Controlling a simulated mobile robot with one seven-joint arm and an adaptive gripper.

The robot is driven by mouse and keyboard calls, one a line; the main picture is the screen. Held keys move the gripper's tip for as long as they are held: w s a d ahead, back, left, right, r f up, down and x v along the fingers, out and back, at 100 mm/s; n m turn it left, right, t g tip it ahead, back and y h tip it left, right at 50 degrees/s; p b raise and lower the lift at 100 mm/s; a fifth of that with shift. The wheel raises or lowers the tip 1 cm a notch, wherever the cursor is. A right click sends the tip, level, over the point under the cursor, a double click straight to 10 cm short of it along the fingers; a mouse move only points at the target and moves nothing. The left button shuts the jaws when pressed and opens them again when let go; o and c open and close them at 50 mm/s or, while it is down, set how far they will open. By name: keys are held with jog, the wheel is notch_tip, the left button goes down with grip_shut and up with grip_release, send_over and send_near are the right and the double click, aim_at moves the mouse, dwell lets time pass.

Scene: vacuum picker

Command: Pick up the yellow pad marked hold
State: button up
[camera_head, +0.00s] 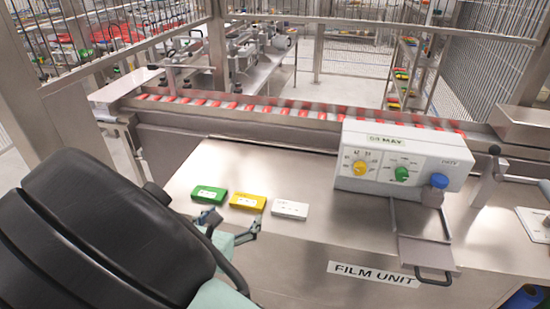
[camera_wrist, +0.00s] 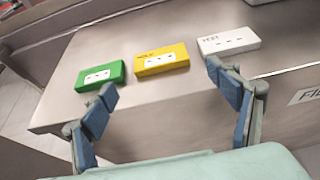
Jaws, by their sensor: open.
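The yellow pad (camera_head: 247,202) lies flat on the steel worktop, between a green pad (camera_head: 209,194) and a white pad (camera_head: 290,209). In the wrist view the yellow pad (camera_wrist: 161,60) has a white label with dark marks; the lettering above it is too small to read surely. My gripper (camera_head: 230,223) is on the near side of the pads, its blue-padded fingers spread apart with nothing between them. In the wrist view my gripper (camera_wrist: 161,80) opens toward the yellow pad, which lies beyond the fingertips and apart from them.
The green pad (camera_wrist: 101,75) and white pad (camera_wrist: 229,40) sit close on either side. A control box (camera_head: 400,157) with knobs stands to the right on the worktop (camera_head: 320,240). A conveyor (camera_head: 250,117) with red items runs behind. The worktop's near edge lies under my gripper in the wrist view.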

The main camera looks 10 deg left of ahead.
aim_at(249, 198)
jog(key=x, duration=1)
jog(key=shift+w+f, duration=0.1)
jog(key=shift+w, duration=0.05)
jog(key=shift+c, duration=0.4)
jog(key=c, duration=0.8)
jog(key=shift+c, duration=0.2)
